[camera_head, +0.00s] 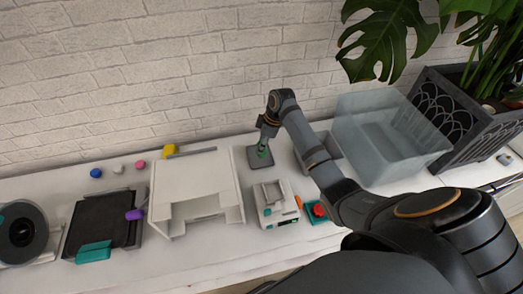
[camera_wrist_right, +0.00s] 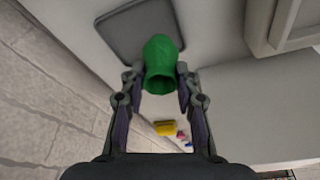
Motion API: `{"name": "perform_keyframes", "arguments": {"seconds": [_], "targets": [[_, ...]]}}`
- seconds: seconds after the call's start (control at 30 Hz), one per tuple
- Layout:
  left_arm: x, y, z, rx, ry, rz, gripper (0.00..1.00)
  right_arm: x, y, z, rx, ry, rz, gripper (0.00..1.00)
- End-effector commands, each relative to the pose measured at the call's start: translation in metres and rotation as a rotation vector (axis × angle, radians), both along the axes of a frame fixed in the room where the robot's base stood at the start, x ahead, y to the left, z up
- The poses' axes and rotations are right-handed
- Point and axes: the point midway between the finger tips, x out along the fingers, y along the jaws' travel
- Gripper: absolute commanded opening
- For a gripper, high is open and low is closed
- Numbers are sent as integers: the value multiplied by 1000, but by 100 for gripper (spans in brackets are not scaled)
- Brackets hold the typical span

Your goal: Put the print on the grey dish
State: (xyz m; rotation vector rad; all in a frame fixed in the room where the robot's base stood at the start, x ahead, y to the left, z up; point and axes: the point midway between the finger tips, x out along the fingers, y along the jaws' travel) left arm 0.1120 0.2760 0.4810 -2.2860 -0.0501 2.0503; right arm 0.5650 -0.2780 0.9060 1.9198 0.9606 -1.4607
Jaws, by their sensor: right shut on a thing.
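The print is a green, vase-like piece (camera_wrist_right: 160,62); it also shows small in the head view (camera_head: 263,152). My right gripper (camera_wrist_right: 161,78) is shut on it, one finger on each side. In the head view the right gripper (camera_head: 267,136) points down at the grey dish (camera_head: 254,161). The grey dish is a flat, rounded square near the wall; it also shows in the right wrist view (camera_wrist_right: 118,33), beyond the print. The print is over or on the dish; I cannot tell whether they touch. My left gripper is not in view.
A white open frame (camera_head: 190,165) and a small white device (camera_head: 275,206) stand left and in front of the dish. A clear bin (camera_head: 385,145) and a dark planter (camera_head: 455,125) stand right. A black plate (camera_head: 98,220) and a spool (camera_head: 22,230) lie far left.

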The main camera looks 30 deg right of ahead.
Motion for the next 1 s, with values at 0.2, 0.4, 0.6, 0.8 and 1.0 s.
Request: {"name": "perform_keyframes", "arguments": {"seconds": [0.2, 0.4, 0.6, 0.8, 1.0], "targets": [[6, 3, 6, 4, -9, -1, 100, -1, 0, -31, 1, 5, -1, 14], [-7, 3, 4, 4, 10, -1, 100, -1, 0, -37, -1, 1, -1, 14], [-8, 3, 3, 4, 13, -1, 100, -1, 0, -40, 0, 2, -1, 14], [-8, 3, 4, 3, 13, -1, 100, -1, 0, -39, 0, 2, -1, 54], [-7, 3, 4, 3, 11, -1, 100, -1, 0, -39, 0, 2, -1, 54]]}}
